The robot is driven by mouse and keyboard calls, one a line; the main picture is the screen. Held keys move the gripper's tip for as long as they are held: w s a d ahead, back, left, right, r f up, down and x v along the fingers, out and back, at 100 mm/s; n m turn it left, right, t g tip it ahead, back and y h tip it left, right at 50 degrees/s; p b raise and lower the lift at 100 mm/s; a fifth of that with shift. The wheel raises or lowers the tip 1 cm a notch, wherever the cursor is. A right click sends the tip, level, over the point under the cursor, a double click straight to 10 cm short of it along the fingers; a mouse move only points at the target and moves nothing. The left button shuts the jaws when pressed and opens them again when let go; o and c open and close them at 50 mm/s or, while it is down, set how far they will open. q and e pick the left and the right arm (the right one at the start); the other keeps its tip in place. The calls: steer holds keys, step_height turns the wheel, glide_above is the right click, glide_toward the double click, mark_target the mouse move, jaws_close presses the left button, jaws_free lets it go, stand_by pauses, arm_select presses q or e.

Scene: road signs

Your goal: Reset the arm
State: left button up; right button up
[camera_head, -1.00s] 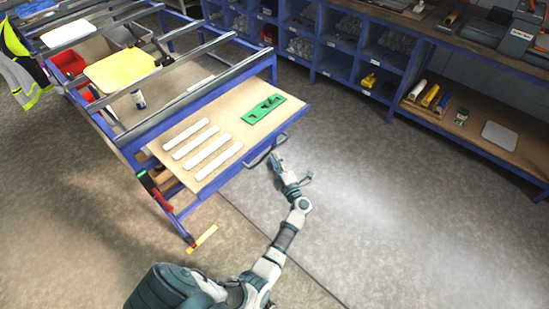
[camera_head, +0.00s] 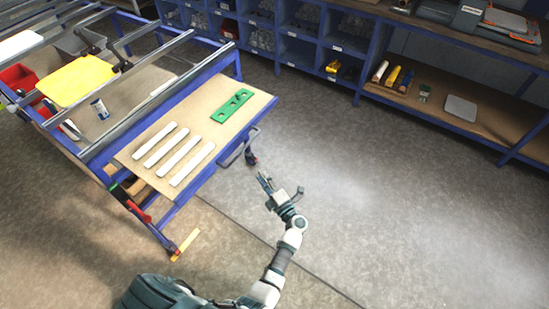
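My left arm comes up from the bottom of the head view, bent at the elbow. Its gripper (camera_head: 281,187) is over the grey floor, just to the right of the blue bench's front handle (camera_head: 238,152). Its two fingers are spread apart and I see nothing between them. A small dark thing (camera_head: 250,158) shows beside the handle; I cannot tell what it is. My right gripper is not in view.
The blue-framed bench (camera_head: 122,161) holds white strips (camera_head: 160,144) and a green plate with cutouts (camera_head: 231,106). A yellow panel (camera_head: 75,80) lies farther left. Blue shelving (camera_head: 300,50) lines the back. The floor (camera_head: 400,215) on the right is clear.

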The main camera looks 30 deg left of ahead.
arm_select(q)
steer(key=w+d+f+m+t+h+p, duration=0.2)
steer(key=d+f+m+t+h, duration=0.3)
steer(key=m+t+h, duration=0.6)
steer(key=s+d+f+m+g+h+p, duration=0.1)
steer(key=s+d+f+m+g+h, duration=0.35)
steer(key=f+m, duration=0.3)
steer(key=s+d+f+m+g+h+p, duration=0.2)
steer(key=s+d+f+m+g+h, duration=0.15)
steer(key=s+d+f+m, duration=0.3)
steer(key=s+a+f+m+g, duration=0.2)
steer(key=s+f+g, duration=0.1)
steer(key=s, duration=0.6)
steer(key=s+a+f+m+g+p, duration=0.1)
steer(key=s+f+g, duration=0.3)
steer(key=s, duration=0.5)
steer(key=s+a+f+m+g+y, duration=0.1)
steer(key=s+a+f+m+g, duration=0.2)
steer(key=s+f, duration=0.3)
steer(key=s, duration=0.3)
steer(key=shift+a+f+m+p, duration=0.25)
steer(key=shift+f+m+p, duration=0.1)
steer(key=shift+m, duration=0.05)
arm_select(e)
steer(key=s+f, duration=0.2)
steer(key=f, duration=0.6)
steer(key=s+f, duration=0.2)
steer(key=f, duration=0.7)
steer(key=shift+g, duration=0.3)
